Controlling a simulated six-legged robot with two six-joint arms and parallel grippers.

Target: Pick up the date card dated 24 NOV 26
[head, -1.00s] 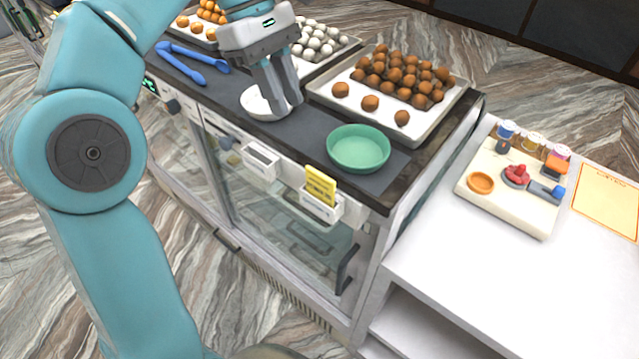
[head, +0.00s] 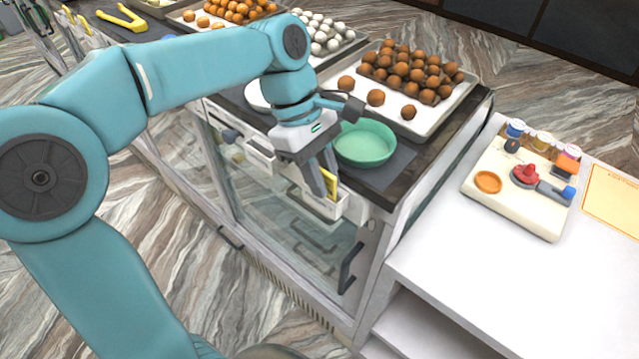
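A yellow card (head: 327,209) stands in a white holder (head: 354,208) on the front edge of the counter. Its print is too small to read, so I cannot tell the date. My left gripper (head: 325,189) points down at this card, and its two fingers look apart. The fingers cover much of the card, and I cannot tell whether they touch it. Another white holder (head: 262,158) sits to the left on the same edge, partly behind my gripper. My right gripper is not in view.
A green bowl (head: 364,144) stands just behind my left gripper. Trays of brown sweets (head: 446,112) and white sweets lie further back. Yellow tongs (head: 122,18) lie far left. A cream board (head: 520,219) with small items sits on the white side table (head: 470,290).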

